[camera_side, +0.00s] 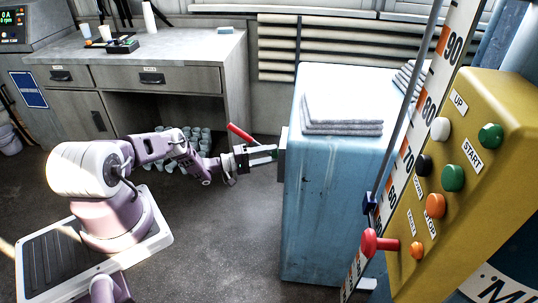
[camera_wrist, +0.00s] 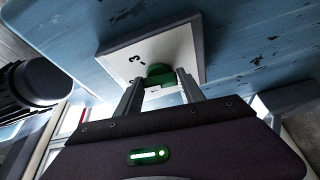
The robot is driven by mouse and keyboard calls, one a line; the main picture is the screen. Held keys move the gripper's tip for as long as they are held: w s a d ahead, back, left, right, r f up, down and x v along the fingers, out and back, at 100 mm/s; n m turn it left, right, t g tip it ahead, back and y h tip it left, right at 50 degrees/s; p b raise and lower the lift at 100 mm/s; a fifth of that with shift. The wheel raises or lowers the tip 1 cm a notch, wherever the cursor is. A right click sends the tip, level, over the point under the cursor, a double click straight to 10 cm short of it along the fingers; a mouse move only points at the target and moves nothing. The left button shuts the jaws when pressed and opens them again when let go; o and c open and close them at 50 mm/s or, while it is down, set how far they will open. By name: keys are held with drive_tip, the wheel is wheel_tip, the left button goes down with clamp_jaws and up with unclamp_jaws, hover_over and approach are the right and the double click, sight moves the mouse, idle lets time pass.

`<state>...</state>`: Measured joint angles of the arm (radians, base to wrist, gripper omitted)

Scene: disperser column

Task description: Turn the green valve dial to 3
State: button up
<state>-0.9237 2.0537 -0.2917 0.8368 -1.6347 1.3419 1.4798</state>
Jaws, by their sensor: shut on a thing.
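The green valve dial (camera_wrist: 160,72) sits on a white square plate (camera_wrist: 181,42) on the side of a blue cabinet. My gripper (camera_wrist: 159,80) is shut on the dial, with one finger on each side of it. A "3" shows on the plate, up and left of the dial in the wrist view; another mark lower left is partly hidden by a finger. I cannot tell which number the dial points to. In the side view my gripper (camera_side: 272,152) reaches the plate (camera_side: 282,160) on the cabinet's left face, and the plate is seen edge-on.
The blue cabinet (camera_side: 335,200) carries folded grey cloths (camera_side: 342,112). A red bar (camera_side: 240,133) shows just above my gripper. A yellow button panel (camera_side: 470,170) and a scale (camera_side: 410,140) stand at the right.

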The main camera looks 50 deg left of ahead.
idle(0.4)
drive_tip(key=o, duration=1.4)
drive_tip(key=shift+c, duration=0.2)
drive_tip(key=shift+s, duration=0.1)
drive_tip(key=v, duration=0.7)
drive_tip(key=shift+c, duration=0.2)
